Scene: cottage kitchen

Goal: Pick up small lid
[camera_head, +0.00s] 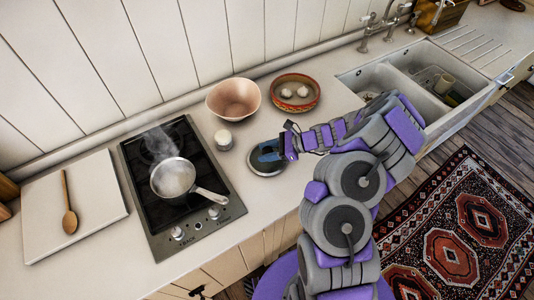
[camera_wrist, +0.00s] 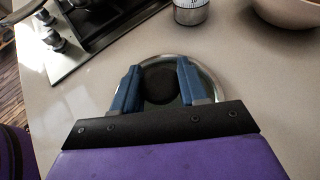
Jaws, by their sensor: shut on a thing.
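The small lid (camera_head: 264,170) is round with a shiny metal rim and lies on the countertop, right of the stove. In the wrist view the lid (camera_wrist: 207,82) shows its rim around a dark round middle. My gripper (camera_head: 268,153) reaches over it from the right. In the wrist view its two blue fingers (camera_wrist: 158,85) stand on either side of the dark middle, shut on it. The near part of the lid is hidden by my gripper. I cannot tell whether the lid touches the counter all round.
A steaming saucepan (camera_head: 172,177) sits on the black stove (camera_head: 152,213). A small white timer (camera_head: 223,139) stands behind the lid. A pinkish bowl (camera_head: 233,99) and a patterned dish (camera_head: 295,92) with garlic-like bulbs stand farther back. A sink (camera_head: 368,82) lies right. Counter in front of the lid is clear.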

